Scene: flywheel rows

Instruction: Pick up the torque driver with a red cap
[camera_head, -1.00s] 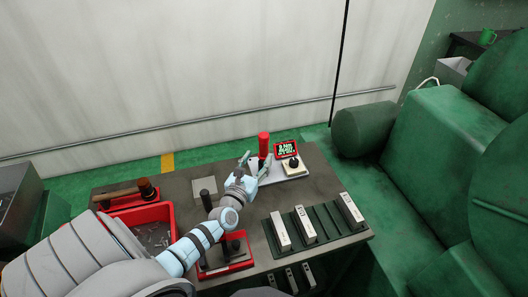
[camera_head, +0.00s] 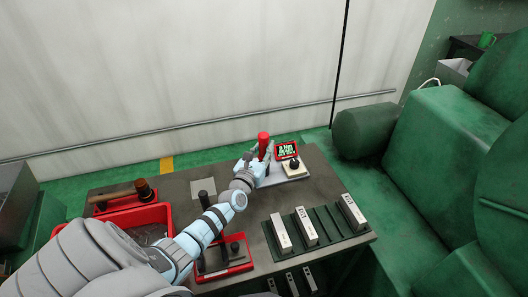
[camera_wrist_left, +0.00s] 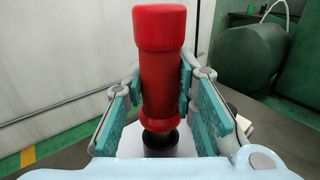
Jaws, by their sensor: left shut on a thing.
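The torque driver (camera_head: 263,141) has a red cap and a red body and stands upright on a white base at the back of the table. In the left wrist view the torque driver (camera_wrist_left: 160,75) fills the space between the fingers, with its black lower end over the white base (camera_wrist_left: 130,141). My left gripper (camera_head: 263,153) is shut on its red body, one finger pad on each side (camera_wrist_left: 160,95). My right gripper is not in view.
A red display (camera_head: 286,149) and a black knob stand right of the driver. A dark rack with several pale blocks (camera_head: 305,226) lies front right. A red bin (camera_head: 135,222), a hammer (camera_head: 122,194) and a red tray (camera_head: 222,262) are at the left. A green machine (camera_head: 430,160) stands right.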

